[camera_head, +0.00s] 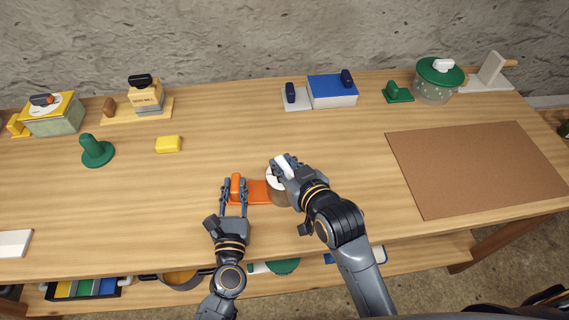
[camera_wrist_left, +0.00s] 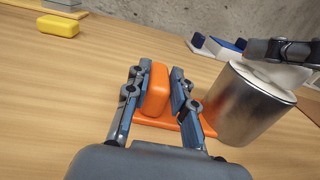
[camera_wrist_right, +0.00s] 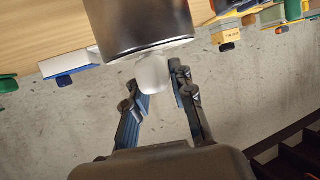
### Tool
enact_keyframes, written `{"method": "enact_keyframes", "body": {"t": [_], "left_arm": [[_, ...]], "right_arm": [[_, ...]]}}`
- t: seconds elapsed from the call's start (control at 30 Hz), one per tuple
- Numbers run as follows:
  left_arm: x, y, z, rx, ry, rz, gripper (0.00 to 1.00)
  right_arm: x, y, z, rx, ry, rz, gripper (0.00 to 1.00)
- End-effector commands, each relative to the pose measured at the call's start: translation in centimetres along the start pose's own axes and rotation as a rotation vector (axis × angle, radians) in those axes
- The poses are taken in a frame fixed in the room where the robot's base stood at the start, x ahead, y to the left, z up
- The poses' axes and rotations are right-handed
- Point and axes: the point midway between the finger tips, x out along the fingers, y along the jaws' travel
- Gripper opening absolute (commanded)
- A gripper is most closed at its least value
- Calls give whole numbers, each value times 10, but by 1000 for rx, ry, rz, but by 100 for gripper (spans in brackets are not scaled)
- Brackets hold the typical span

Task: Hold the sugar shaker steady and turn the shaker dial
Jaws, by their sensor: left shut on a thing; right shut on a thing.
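The sugar shaker is a metal cylinder (camera_head: 279,197) with a white top, standing beside an orange plate (camera_head: 258,191) near the table's front middle. An upright orange grip (camera_wrist_left: 156,90) rises from that plate. My left gripper (camera_head: 235,186) is shut on the orange grip, with one finger on each side. The metal cylinder stands just to its right in the left wrist view (camera_wrist_left: 246,105). The white dial (camera_wrist_right: 152,73) sticks out from the shaker's top. My right gripper (camera_wrist_right: 156,82) is shut on the dial from above. In the head view the right hand hides part of the top.
A brown mat (camera_head: 478,168) lies to the right. A yellow block (camera_head: 168,144) and a green knobbed piece (camera_head: 96,151) stand to the left. A blue-topped box (camera_head: 332,90) and a green-lidded pot (camera_head: 437,82) stand at the back. The wood around the shaker is clear.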

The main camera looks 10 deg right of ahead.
Motion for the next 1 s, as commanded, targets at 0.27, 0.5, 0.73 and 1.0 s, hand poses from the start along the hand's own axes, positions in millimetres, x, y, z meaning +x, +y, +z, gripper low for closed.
{"method": "enact_keyframes", "body": {"t": [0.27, 0.5, 0.73, 1.0], "left_arm": [[0, -2, 1, -1, -2, -3, 0], [0, -2, 1, -2, -2, -4, 0], [0, -2, 1, -2, -2, -4, 0], [0, -1, 1, -2, -2, -2, 0]], "right_arm": [[0, -1, 3, 33, -9, 72, 0], [0, 0, 3, 36, -10, 86, 0], [0, 0, 4, 34, -11, 85, 0], [0, 0, 2, 34, -6, 86, 47]]}}
